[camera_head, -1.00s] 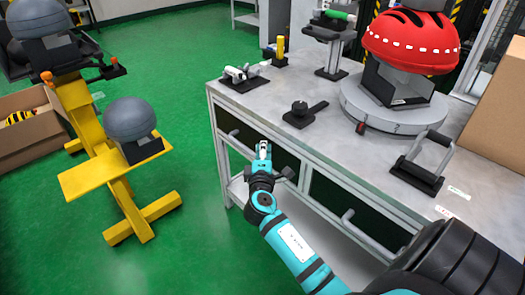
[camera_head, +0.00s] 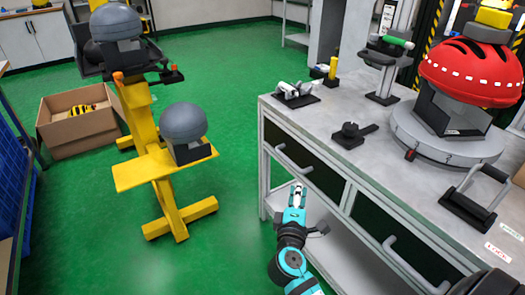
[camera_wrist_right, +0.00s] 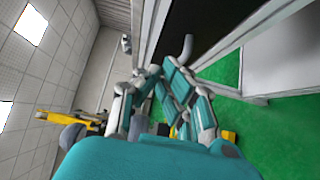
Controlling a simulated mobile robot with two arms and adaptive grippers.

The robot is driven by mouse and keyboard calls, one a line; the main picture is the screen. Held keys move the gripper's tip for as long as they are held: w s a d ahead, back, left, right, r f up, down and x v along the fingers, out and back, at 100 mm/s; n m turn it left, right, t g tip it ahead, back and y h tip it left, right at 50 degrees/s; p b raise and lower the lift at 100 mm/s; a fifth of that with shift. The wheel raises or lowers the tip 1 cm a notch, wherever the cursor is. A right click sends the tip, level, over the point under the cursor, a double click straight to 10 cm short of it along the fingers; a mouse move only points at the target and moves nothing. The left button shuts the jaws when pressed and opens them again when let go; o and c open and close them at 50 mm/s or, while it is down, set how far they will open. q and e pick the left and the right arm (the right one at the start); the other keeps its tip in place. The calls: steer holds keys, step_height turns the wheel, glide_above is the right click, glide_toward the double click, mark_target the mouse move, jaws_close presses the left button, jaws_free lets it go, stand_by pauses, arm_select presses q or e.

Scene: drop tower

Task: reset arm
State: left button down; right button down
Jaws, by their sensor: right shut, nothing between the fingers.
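My right gripper (camera_head: 297,194) is shut and empty in the head view. It is beside the front of the grey workbench (camera_head: 345,177), below the bench top and near the drawer handle (camera_head: 293,158). My teal right arm comes up from the bottom edge. In the right wrist view the teal fingers (camera_wrist_right: 163,92) show close up, with the bench drawer front and green floor beyond them. My left gripper is not in either view.
The bench carries a red helmet (camera_head: 473,72) on a round grey base, clamps and a black handle fixture (camera_head: 470,205). A yellow stand (camera_head: 140,173) with grey domes is at left. A cardboard box (camera_head: 75,140) lies behind it. Green floor is open between stand and bench.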

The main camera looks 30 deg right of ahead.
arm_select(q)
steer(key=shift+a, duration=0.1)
arm_select(e)
steer(key=shift+s, duration=0.1)
